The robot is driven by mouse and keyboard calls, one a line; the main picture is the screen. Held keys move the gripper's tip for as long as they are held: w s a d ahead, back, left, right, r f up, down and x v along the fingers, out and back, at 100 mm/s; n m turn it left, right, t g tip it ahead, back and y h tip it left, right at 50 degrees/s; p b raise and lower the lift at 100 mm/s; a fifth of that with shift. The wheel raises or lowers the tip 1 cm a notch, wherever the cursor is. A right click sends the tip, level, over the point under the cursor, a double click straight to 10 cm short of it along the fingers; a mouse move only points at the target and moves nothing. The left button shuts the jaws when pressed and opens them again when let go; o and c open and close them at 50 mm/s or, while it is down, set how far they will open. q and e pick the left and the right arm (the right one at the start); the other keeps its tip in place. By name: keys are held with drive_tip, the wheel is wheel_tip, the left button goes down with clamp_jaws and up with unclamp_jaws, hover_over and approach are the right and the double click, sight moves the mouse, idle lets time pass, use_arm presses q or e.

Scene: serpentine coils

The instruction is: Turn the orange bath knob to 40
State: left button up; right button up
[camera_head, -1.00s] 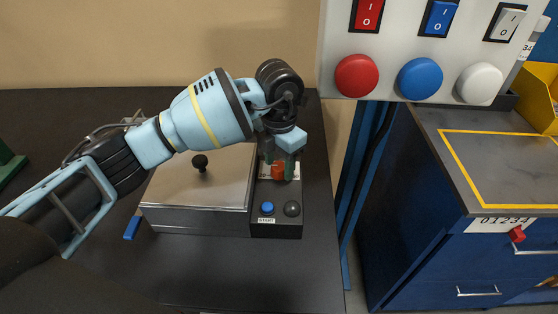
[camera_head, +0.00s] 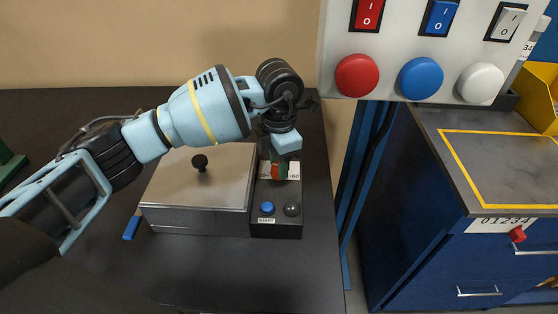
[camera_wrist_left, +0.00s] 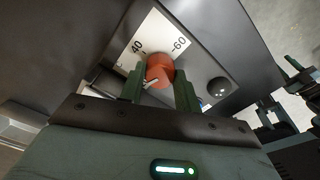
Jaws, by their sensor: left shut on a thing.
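The orange bath knob (camera_head: 275,171) sits on the dark control panel beside the metal bath. In the left wrist view the orange knob (camera_wrist_left: 160,68) is between the two green fingers of my left gripper (camera_wrist_left: 160,82). The fingers are shut on its sides. A scale plate (camera_wrist_left: 160,35) behind the knob shows 40 and 60. A small white mark shows on the knob's lower-left side; which value it points to is unclear. In the head view my left gripper (camera_head: 278,168) partly covers the knob and scale.
The panel also has a blue START button (camera_head: 267,208) and a dark round button (camera_head: 292,209). The lidded metal bath (camera_head: 195,220) stands left of it, with a black lid knob (camera_head: 200,162). A switch box (camera_head: 437,55) hangs at upper right. The table front is clear.

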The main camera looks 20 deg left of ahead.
use_arm(q)
drive_tip(key=m, duration=0.3)
drive_tip(key=m+b, duration=0.1)
drive_tip(key=m, duration=0.3)
drive_tip(key=shift+f, duration=0.1)
drive_tip(key=m, duration=0.3)
drive_tip(key=shift+b, duration=0.3)
drive_tip(key=shift+m, duration=1.2)
drive_tip(key=shift+m+b, duration=0.5)
drive_tip(key=shift+m, duration=0.3)
use_arm(e)
drive_tip(key=shift+s+f+g, duration=0.15)
drive_tip(key=shift+s+f, duration=0.3)
drive_tip(key=shift+f, duration=0.35)
drive_tip(key=shift+s+f+g, duration=0.15)
drive_tip(key=shift+s+f, duration=0.25)
drive_tip(key=shift+f, duration=0.4)
drive_tip(key=shift+s+a, duration=0.1)
drive_tip(key=shift+s, duration=0.05)
use_arm(q)
drive_tip(key=o, duration=1)
drive_tip(key=shift+c, duration=0.2)
